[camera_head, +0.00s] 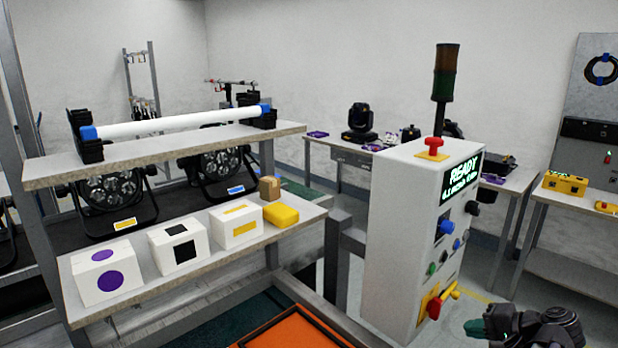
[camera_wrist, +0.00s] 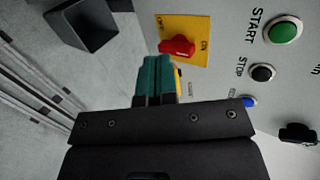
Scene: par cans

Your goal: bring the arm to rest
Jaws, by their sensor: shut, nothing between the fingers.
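My gripper (camera_head: 476,327) shows at the bottom right of the head view, to the right of and below the control cabinet (camera_head: 398,220). It is shut and empty. In the wrist view its green fingertips (camera_wrist: 154,78) are together, in front of the cabinet face. The red rotary switch (camera_wrist: 177,46) on its yellow plate is just beyond and to the right of the fingertips. I cannot tell the exact gap, but no touch is visible. The cabinet display (camera_head: 461,181) reads READY.
A green START button (camera_wrist: 285,31) and a black STOP button (camera_wrist: 263,72) sit right of the switch. A dark open box (camera_wrist: 88,25) is at upper left. A shelf (camera_head: 190,243) with white boxes stands left of the cabinet. An orange tray (camera_head: 296,333) is low in front.

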